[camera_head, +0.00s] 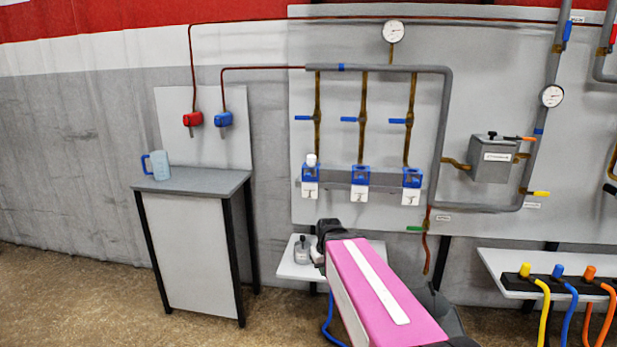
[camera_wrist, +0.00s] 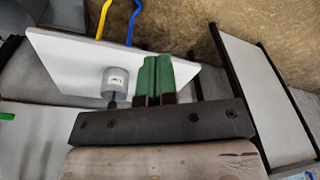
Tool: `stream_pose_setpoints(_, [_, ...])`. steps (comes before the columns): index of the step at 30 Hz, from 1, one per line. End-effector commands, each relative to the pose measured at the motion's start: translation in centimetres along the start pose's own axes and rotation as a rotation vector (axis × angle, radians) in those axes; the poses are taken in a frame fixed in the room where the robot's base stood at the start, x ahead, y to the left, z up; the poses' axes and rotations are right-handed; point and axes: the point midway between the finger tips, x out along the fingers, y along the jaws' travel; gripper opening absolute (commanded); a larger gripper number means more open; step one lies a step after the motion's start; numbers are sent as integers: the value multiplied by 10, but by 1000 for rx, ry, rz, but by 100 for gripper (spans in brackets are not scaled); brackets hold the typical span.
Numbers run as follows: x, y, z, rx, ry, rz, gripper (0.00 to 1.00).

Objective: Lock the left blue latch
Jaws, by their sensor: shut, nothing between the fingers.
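Three blue latch fittings are mounted in a row on the wall panel in the head view. The left blue latch (camera_head: 311,173) has a white container top (camera_head: 311,159) standing in it and a numbered tag (camera_head: 310,190) below. Whether its latch is locked is too small to tell. My gripper shows in the wrist view as two green fingers (camera_wrist: 156,62), closed together and empty. It points toward a small white shelf (camera_wrist: 70,75) with a grey bottle (camera_wrist: 115,80). In the head view my arm hides the fingers; the arm's end is below the latches.
The middle blue latch (camera_head: 360,175) and right blue latch (camera_head: 411,177) hang beside it, with blue-handled valves above. The white shelf (camera_head: 290,268) with the bottle (camera_head: 302,250) lies below. A cabinet (camera_head: 190,182) with a blue jug (camera_head: 160,165) stands left.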

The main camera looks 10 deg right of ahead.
Motion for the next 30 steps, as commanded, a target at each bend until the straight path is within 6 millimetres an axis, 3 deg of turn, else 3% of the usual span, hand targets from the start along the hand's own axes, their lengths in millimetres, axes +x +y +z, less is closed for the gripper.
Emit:
stream_pose_setpoints(12, [-94, 6, -68, -276, 164, 2, 0])
stream_pose_setpoints(30, [-247, 8, -135, -681, 389, 84, 0])
